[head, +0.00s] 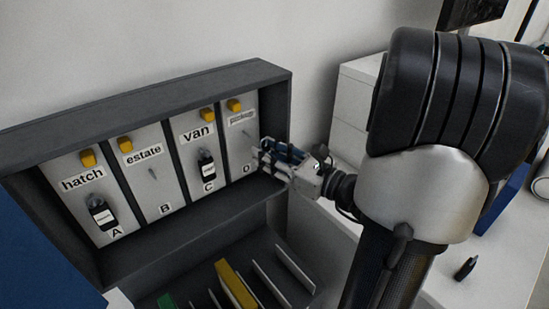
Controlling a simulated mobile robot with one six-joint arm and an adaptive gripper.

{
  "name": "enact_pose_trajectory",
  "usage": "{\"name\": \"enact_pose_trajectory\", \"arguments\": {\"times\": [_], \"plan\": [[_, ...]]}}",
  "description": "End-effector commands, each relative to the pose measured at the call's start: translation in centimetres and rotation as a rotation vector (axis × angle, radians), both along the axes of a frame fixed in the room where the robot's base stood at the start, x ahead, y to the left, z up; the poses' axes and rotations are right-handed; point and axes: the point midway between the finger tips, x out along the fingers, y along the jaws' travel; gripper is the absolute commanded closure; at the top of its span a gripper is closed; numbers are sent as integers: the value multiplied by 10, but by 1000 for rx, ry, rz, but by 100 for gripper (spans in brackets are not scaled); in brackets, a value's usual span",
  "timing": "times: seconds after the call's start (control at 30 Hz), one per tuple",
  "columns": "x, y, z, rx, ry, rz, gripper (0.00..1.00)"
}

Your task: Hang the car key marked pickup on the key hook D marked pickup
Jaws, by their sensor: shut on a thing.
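My gripper (264,154) is at the right end of the key cabinet, just in front of the lower part of panel D. It is shut on a car key, which is mostly hidden between the fingers, and its mark cannot be read. Hook D (248,132) is a thin peg on the rightmost panel, above and left of the fingertips. The label over it (241,118) is small and looks like "pickup". No key is seen hanging on hook D. I cannot tell whether the held key touches the panel.
Keys hang on hook A (101,213) under "hatch" and hook C (207,167) under "van". Hook B (153,171) under "estate" is bare. The cabinet's right wall (277,130) stands close by my gripper. Another dark key (466,268) lies on the white surface at right.

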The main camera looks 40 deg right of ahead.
Motion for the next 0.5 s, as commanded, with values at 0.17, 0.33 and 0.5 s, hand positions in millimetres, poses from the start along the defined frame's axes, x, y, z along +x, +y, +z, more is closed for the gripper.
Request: {"name": "enact_pose_trajectory", "arguments": {"times": [0.17, 0.33, 0.5], "plan": [[11, 0, -1, -1, -1, 2, 93], [21, -1, -2, -1, -1, 1, 93], [32, -2, -2, -2, -1, 1, 93]]}}
